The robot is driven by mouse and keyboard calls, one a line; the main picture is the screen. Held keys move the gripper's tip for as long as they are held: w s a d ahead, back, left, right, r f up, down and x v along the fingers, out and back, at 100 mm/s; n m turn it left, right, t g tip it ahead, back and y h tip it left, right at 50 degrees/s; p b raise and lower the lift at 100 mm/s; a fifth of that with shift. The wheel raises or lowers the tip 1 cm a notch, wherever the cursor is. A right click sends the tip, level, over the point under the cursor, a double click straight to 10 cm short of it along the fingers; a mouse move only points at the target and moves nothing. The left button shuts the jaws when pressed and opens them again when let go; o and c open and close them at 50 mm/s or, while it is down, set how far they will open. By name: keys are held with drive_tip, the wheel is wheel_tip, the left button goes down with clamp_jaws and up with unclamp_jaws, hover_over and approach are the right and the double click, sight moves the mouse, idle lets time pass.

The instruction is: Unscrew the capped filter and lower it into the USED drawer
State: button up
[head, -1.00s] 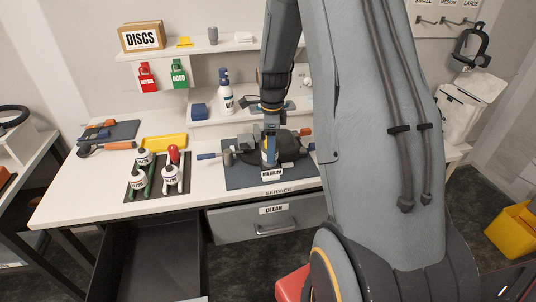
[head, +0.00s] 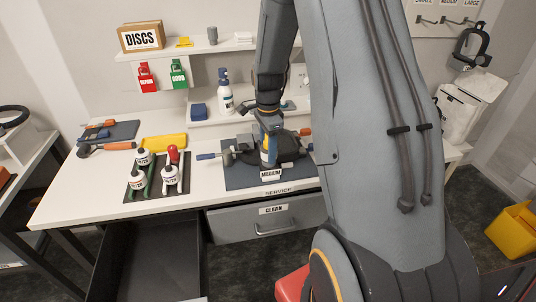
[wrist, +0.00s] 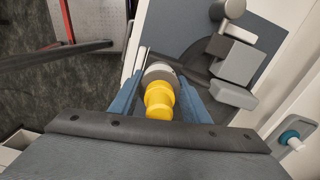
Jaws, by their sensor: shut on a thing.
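The capped filter, with its yellow cap (wrist: 160,101) and pale grey body (wrist: 158,72), sits between the two blue fingers of my gripper (wrist: 158,84) in the wrist view. My gripper (head: 268,148) is shut on it above the blue-grey service mat, beside the dark mask (head: 288,148). The drawer labelled CLEAN (head: 237,222) is shut.
A dark tray with several white bottles (head: 139,180) stands left of the mat (head: 240,178). A yellow tray (head: 163,142) and tools lie behind it. Shelves with a DISCS box (head: 141,37) and a spray bottle (head: 225,97) are at the back. A yellow bin (head: 514,232) is at right.

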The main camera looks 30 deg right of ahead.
drive_tip(key=n, duration=0.5)
drive_tip(key=shift+w+r, duration=0.1)
drive_tip(key=n, duration=0.3)
drive_tip(key=shift+n, duration=0.3)
drive_tip(key=n, duration=0.3)
drive_tip(key=shift+n, duration=0.3)
drive_tip(key=n, duration=0.3)
drive_tip(key=shift+n, duration=0.3)
drive_tip(key=o, duration=1.2)
drive_tip(key=shift+n, duration=0.3)
